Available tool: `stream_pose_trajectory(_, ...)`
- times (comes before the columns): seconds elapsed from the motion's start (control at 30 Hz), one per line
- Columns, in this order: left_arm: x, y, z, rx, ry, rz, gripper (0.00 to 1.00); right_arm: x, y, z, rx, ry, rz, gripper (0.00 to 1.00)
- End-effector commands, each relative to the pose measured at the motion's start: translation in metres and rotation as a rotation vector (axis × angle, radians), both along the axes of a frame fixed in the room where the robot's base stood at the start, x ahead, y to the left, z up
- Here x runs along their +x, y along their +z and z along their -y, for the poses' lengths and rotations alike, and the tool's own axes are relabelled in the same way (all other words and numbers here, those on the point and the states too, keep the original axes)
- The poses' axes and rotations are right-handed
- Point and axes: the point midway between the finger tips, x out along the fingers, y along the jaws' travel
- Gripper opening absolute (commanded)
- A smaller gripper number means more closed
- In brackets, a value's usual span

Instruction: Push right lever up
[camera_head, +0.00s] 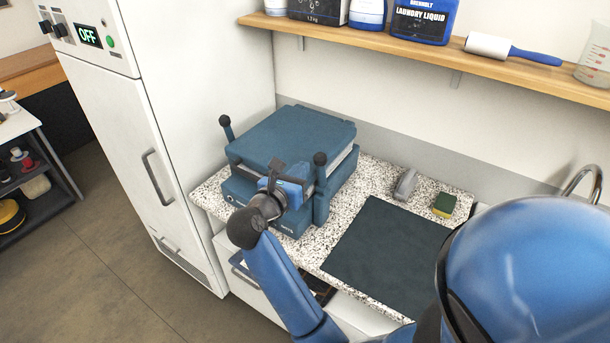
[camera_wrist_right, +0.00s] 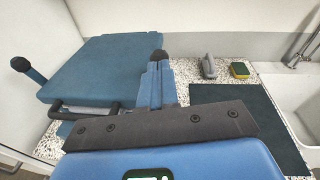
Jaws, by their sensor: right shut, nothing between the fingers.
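The blue press (camera_head: 300,135) stands on the speckled counter with its lid down. It also shows in the wrist view (camera_wrist_right: 90,65). The right lever (camera_head: 320,160), with a black round knob, sticks up at the press's right front corner. Its knob also shows in the wrist view (camera_wrist_right: 158,55). The left lever (camera_head: 226,127) stands at the far left side with the same kind of knob. My right gripper (camera_head: 283,185) is shut and empty, in front of the press and just left of the right lever. I cannot tell whether it touches the lever. My left gripper is out of view.
A dark mat (camera_head: 385,250) lies on the counter right of the press. A grey object (camera_head: 405,185) and a sponge (camera_head: 444,204) lie behind it. A white cabinet (camera_head: 140,130) stands close on the left. A wooden shelf (camera_head: 420,52) with bottles runs above; a sink is at the right.

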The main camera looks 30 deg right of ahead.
Motion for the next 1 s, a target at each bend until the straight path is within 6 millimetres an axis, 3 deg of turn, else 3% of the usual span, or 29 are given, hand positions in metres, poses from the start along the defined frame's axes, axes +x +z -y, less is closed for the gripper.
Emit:
stream_pose_trajectory(0.3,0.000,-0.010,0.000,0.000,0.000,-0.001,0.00,-0.014,0.023,-0.024,0.001,0.002,0.002,0.00)
stream_pose_trajectory(1.0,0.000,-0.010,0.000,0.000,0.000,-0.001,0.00,-0.016,0.026,-0.027,0.000,0.001,-0.002,0.00)
